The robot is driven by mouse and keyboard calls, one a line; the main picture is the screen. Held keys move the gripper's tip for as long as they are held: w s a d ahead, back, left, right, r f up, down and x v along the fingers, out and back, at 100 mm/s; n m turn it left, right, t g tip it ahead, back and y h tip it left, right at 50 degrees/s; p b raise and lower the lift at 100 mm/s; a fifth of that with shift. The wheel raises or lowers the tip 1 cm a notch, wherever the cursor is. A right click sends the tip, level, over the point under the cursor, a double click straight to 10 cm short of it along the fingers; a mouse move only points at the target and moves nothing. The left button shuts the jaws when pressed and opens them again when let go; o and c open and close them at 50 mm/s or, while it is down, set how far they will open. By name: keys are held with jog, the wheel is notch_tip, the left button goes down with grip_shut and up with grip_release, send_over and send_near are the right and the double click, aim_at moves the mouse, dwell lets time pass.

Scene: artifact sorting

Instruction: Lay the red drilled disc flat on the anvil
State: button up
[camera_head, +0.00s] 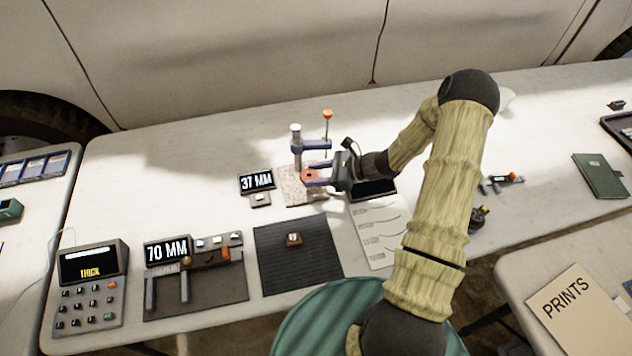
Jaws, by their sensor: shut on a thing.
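The red drilled disc (308,174) shows as a small red piece with a dark hole, held between the fingers of my gripper (318,177). My gripper reaches in from the right and is shut on it. The disc is at the gauge stand (297,148), which has a grey post, a blue arm and an orange-topped knob, on a speckled stone base (292,196). The disc appears roughly flat above this base, below the blue arm. The anvil itself cannot be made out; the disc and fingers seem to cover that spot. I cannot tell whether the disc touches it.
A display reading 37 MM (257,181) stands left of the stone base. A caliper with a 70 MM display (168,251) and a keypad box (90,285) are at left.

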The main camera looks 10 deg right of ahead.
aim_at(317, 190)
jog(key=shift+f, duration=1.9)
jog(key=shift+s+f, duration=0.1)
jog(key=shift+f, duration=0.15)
jog(key=shift+f, duration=0.1)
